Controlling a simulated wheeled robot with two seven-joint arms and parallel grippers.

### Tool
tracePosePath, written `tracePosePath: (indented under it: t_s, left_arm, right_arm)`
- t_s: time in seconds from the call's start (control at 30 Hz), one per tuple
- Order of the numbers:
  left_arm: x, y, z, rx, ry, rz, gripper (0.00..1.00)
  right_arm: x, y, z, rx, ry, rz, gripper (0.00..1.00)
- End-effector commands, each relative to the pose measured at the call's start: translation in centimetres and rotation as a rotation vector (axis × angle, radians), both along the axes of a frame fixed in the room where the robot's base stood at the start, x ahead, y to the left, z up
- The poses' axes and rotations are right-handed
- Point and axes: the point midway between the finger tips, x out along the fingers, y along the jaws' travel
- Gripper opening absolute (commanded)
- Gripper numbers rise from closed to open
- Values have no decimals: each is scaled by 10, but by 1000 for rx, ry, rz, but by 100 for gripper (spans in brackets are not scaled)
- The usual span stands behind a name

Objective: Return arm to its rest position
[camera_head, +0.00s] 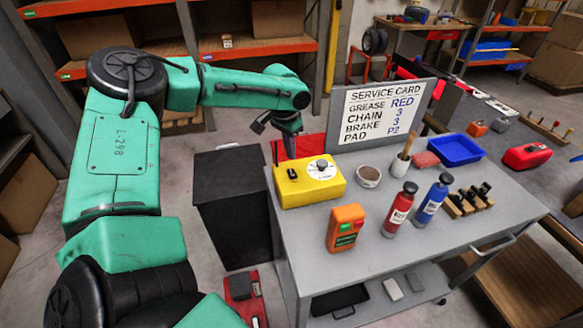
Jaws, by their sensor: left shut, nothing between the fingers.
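My left arm, green with black joints, comes in from the left and reaches over to the back left of the grey cart (415,240). My left gripper (278,152) is shut and empty. It hangs behind the yellow box with a dial (325,188), near the cart's back left corner. Its fingertips are small and partly hidden, and I cannot tell how close they are to the cart. My right gripper is not in view.
On the cart are a service card sign (383,112), an orange device (345,232), a red bottle (400,207), a blue bottle (431,198) and a blue tray (457,150). A black bin (228,210) stands left of the cart. Orange shelving (260,47) is behind.

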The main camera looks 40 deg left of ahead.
Motion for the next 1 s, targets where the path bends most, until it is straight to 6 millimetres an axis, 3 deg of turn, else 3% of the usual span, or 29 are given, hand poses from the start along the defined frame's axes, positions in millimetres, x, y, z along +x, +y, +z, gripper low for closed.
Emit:
tracePosePath:
  t_s: [0.03,0.17,0.67,0.73,0.77,0.87,0.93,1.0]
  left_arm:
    - [0,0,10,0,-1,0,0]
    - [0,0,19,0,-1,0,0]
    - [0,1,17,0,-2,1,0]
    - [1,11,17,3,-16,18,0]
    - [1,21,17,6,-30,34,0]
    - [-5,81,14,36,-105,127,0]
    - [-20,141,5,74,-170,219,0]
    - [-47,201,-11,126,-217,308,0]
  right_arm:
    - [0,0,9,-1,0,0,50]
    - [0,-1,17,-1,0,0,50]
    - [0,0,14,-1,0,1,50]
    - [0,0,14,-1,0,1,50]
    - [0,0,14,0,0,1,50]
    - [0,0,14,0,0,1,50]
    - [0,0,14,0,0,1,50]
    - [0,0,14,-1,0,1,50]
